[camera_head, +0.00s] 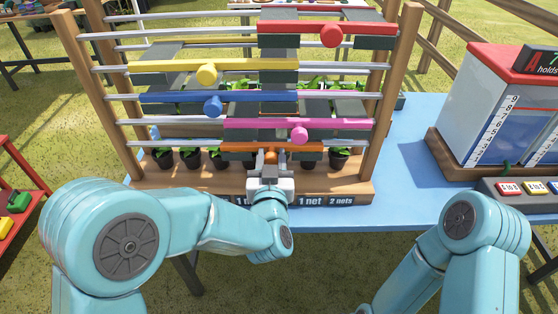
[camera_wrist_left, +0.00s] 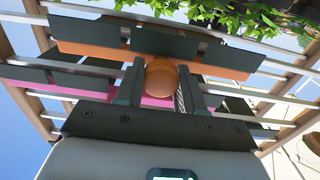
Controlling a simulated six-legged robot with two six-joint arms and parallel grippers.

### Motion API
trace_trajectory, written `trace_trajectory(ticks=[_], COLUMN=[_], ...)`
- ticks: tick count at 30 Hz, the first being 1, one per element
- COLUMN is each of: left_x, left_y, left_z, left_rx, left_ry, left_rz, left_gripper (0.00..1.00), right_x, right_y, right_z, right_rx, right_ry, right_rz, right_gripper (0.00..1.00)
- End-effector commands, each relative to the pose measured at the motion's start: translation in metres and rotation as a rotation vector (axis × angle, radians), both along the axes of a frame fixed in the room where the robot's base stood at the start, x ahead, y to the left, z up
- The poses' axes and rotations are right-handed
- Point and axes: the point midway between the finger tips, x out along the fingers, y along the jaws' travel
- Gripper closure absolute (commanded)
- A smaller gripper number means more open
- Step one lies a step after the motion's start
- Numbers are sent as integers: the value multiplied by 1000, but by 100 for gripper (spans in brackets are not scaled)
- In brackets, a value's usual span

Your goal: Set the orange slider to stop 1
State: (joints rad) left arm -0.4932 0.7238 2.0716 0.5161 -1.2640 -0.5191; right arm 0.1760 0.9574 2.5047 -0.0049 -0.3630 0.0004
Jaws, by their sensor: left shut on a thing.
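The orange slider (camera_head: 240,147) is the lowest bar on the wooden frame, in front of the potted plants. Its round orange knob (camera_wrist_left: 162,76) shows between my left gripper's fingers in the left wrist view. My left gripper (camera_head: 270,178) is shut on that knob, at about the middle of the frame. In the wrist view the left gripper (camera_wrist_left: 158,88) has one dark finger on each side of the knob. My right gripper is out of view.
Above are the pink slider (camera_head: 340,123), blue slider (camera_head: 255,98), yellow slider (camera_head: 165,66) and red slider (camera_head: 285,28) on metal rails. A red-topped box (camera_head: 500,100) with number scales stands at right on the blue table (camera_head: 405,190). A red stand (camera_head: 20,225) is at left.

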Motion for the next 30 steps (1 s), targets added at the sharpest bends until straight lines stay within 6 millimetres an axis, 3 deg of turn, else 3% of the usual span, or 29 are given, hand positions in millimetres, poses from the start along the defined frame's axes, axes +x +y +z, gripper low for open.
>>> trace_trajectory(ticks=[18,24,30], left_x=[1,1,1], left_y=[183,220,238], left_z=[-5,-2,1], left_rx=[0,1,0], left_ry=[-8,-8,-6], left_rz=[15,12,8], left_gripper=[100,100,100], right_x=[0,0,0], right_y=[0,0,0], right_z=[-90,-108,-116], right_rx=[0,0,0], right_ry=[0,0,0], right_rz=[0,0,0], right_gripper=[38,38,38])
